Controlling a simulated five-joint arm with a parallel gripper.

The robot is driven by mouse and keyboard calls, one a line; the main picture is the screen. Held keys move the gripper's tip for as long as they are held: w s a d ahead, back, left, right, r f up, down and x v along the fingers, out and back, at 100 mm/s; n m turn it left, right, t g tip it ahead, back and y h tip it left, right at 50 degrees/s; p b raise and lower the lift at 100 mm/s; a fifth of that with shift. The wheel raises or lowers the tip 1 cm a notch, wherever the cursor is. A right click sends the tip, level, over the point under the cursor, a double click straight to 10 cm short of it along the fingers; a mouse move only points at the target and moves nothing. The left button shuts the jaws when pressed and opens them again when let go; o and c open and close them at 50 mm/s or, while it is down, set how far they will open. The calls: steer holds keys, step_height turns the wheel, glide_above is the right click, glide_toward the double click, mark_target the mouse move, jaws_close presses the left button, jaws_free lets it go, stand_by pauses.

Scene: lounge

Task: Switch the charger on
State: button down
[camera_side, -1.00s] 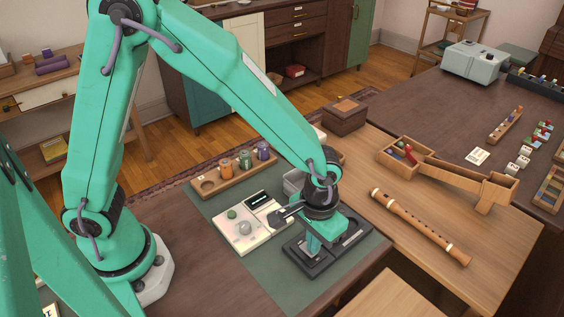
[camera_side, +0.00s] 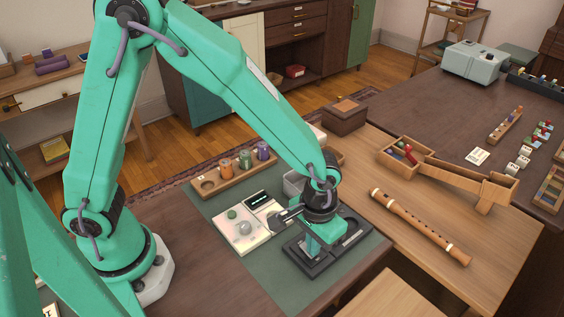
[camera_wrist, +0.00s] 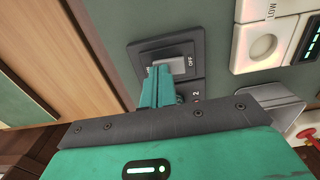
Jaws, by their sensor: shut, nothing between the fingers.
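The charger (camera_side: 300,257) is a dark grey, flat unit on the green mat, partly hidden under my gripper in the side view. In the wrist view a grey rocker switch (camera_wrist: 186,65) sits in a dark square frame, with "OFF" printed beside it and a "2" on the panel below. My gripper (camera_wrist: 158,72) is shut and empty, its teal fingertips over one end of the rocker. It also shows in the side view (camera_side: 313,249), pointing down at the charger. I cannot tell whether the fingertips touch the rocker.
A cream device (camera_side: 240,237) with a knob and dark display lies left of the charger. A wooden rack (camera_side: 225,181) with coloured cylinders and a light grey bin (camera_side: 293,184) stand behind. A wooden flute (camera_side: 420,226) lies right. The green mat (camera_side: 275,280) is clear in front.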

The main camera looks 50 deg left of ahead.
step_height(320, 180, up, 7)
stand_by(1.1)
steer(key=shift+r, duration=0.1)
steer(key=s+a+r+t, duration=0.2)
steer(key=s+a+r, duration=0.3)
steer(key=a, duration=0.5)
steer(key=s+a+r+t, duration=0.3)
steer(key=s+a+r, duration=0.1)
steer(key=a+r, duration=0.5)
steer(key=shift+s+a+r+t, duration=0.2)
steer(key=shift+s+a+t, duration=0.15)
steer(key=shift+a, duration=0.5)
stand_by(0.3)
